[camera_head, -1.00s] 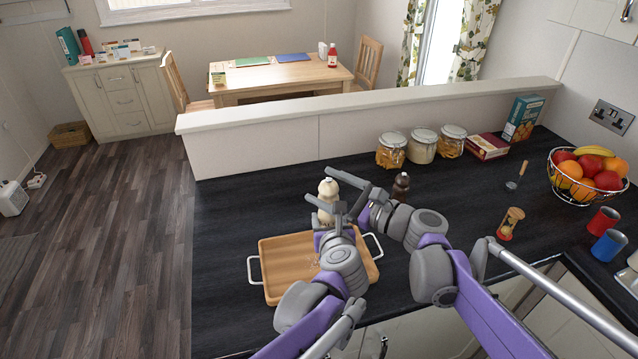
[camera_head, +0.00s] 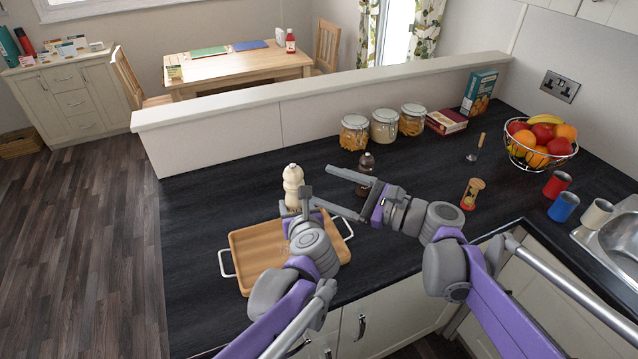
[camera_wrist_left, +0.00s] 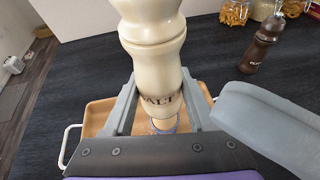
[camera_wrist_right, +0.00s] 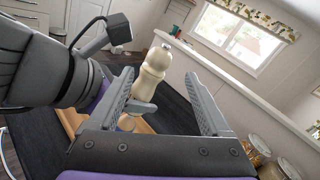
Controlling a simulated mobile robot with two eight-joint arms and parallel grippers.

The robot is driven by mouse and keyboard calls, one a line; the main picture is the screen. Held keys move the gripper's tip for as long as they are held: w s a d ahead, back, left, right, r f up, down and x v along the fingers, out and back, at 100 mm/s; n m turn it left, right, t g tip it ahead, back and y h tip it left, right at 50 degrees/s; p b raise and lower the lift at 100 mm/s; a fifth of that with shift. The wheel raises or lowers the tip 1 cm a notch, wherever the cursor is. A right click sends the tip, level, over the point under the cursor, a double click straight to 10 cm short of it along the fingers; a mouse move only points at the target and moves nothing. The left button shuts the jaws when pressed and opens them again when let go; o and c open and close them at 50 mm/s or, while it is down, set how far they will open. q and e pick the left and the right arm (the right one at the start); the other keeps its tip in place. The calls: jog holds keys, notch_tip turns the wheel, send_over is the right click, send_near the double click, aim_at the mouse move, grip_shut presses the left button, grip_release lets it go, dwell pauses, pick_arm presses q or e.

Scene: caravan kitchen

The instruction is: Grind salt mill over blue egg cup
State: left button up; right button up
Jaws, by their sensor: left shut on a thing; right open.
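The cream salt mill (camera_head: 293,182) stands upright in my left gripper (camera_head: 295,207), above the far part of the wooden tray (camera_head: 262,250). In the left wrist view the left gripper (camera_wrist_left: 163,100) is shut on the mill (camera_wrist_left: 155,60) around its lettered lower body. A bluish rim (camera_wrist_left: 152,127) shows below the mill, mostly hidden; I cannot tell for sure that it is the egg cup. My right gripper (camera_head: 340,188) is open and empty, just right of the mill. In the right wrist view the mill (camera_wrist_right: 153,72) appears beyond the open right fingers (camera_wrist_right: 160,100).
A dark pepper mill (camera_head: 366,165) stands behind my right gripper. An hourglass-shaped timer (camera_head: 472,194), a fruit bowl (camera_head: 540,142), a red cup (camera_head: 557,184) and a blue cup (camera_head: 563,207) stand to the right. The counter left of the tray is clear.

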aim_at(293, 174)
jog(key=w+d+n+g+y, duration=0.2)
jog(key=w+n+g+y, duration=0.15)
jog(key=n+g, duration=0.4)
jog(key=w+a+m+g, duration=0.1)
jog(key=a+m, duration=0.1)
jog(key=a, duration=1)
jog(key=shift+w, duration=0.3)
jog(key=shift+a+h, duration=0.1)
jog(key=shift+h, duration=0.15)
grip_shut()
